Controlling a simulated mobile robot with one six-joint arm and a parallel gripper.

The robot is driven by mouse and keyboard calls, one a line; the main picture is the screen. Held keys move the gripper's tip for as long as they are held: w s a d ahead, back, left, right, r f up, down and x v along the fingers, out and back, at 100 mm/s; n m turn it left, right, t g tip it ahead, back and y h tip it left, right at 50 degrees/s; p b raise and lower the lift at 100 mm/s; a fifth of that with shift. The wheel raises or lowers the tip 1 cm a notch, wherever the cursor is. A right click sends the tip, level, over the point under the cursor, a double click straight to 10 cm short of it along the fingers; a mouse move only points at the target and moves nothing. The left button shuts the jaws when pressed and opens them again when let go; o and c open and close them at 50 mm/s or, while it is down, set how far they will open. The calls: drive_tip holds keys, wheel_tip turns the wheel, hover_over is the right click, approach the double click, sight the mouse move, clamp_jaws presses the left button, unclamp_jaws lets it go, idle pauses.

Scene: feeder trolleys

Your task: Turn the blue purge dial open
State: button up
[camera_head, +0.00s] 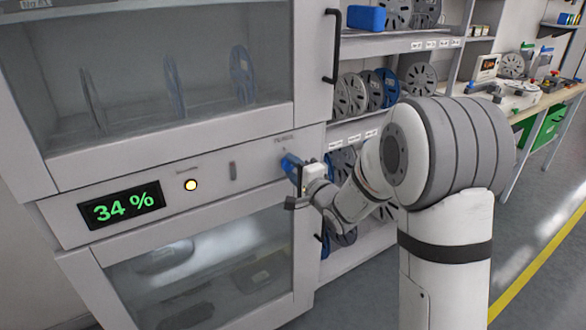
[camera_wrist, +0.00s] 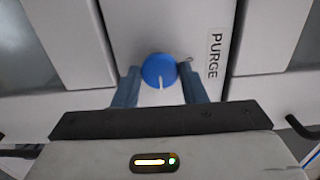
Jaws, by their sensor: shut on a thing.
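The blue purge dial (camera_wrist: 159,69) sits on the light panel of the cabinet, beside a label reading PURGE (camera_wrist: 215,56). Its white pointer mark points down toward my gripper in the wrist view. My gripper (camera_wrist: 160,88) is shut on the dial, one finger on each side of it. In the head view the blue dial (camera_head: 291,167) shows at the right end of the cabinet's middle panel, partly hidden by my gripper (camera_head: 297,175).
The cabinet panel (camera_head: 215,198) carries a display (camera_head: 122,206) reading 34 % and a lit yellow lamp (camera_head: 191,185). A black door handle (camera_head: 332,45) stands out above. Shelves with reels (camera_head: 368,91) are to the right, behind my arm.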

drive_tip(key=shift+f, duration=0.1)
drive_tip(key=o, duration=1)
drive_tip(key=v, duration=0.8)
drive_tip(key=shift+w, duration=0.1)
